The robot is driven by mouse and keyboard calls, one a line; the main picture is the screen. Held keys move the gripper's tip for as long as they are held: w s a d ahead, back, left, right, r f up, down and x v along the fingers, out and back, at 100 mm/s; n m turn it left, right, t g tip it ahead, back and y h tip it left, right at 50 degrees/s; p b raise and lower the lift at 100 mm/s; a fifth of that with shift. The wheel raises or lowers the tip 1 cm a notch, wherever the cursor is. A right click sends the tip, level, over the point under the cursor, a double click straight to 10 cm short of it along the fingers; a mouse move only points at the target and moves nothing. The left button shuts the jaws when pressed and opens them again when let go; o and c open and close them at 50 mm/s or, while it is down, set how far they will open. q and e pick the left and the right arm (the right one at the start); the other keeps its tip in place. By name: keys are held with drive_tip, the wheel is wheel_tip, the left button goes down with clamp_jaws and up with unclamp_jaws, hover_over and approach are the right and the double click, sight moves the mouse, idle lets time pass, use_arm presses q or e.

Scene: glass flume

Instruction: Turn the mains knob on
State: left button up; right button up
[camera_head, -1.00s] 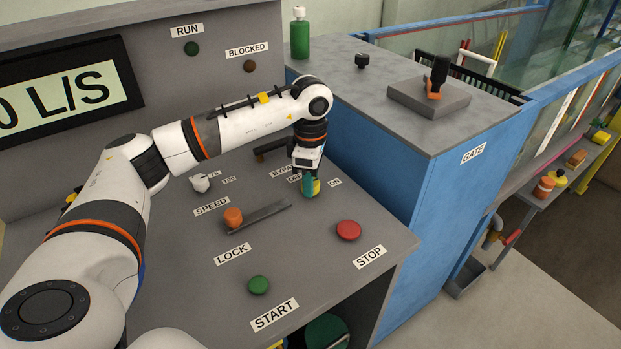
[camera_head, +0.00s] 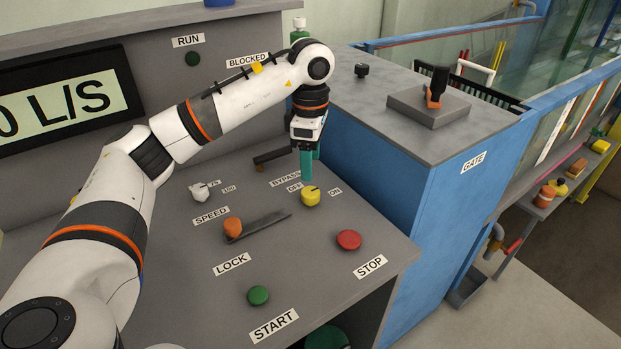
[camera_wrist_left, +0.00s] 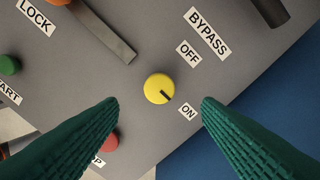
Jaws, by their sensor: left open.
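The yellow mains knob (camera_head: 311,196) sits on the sloping grey panel between the OFF label (camera_head: 294,188) and the ON label (camera_head: 335,192). In the left wrist view the knob (camera_wrist_left: 159,88) shows whole, and its black pointer mark aims toward the ON label (camera_wrist_left: 188,112), away from the OFF label (camera_wrist_left: 188,53). My left gripper (camera_head: 306,178) is above and behind the knob in the head view, apart from it. Its green fingers (camera_wrist_left: 159,104) are spread wide and empty in the wrist view. My right gripper is out of view.
An orange-knobbed lock lever (camera_head: 233,228), a red STOP button (camera_head: 349,240) and a green START button (camera_head: 258,295) are nearby. A dark bypass lever (camera_head: 275,156) lies behind the knob. The white speed dial (camera_head: 199,192) is left. A blue cabinet (camera_head: 440,200) stands right.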

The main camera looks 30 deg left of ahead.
use_arm(q)
wheel_tip(320, 180, up, 4)
drive_tip(key=shift+r, duration=0.1)
idle(0.5)
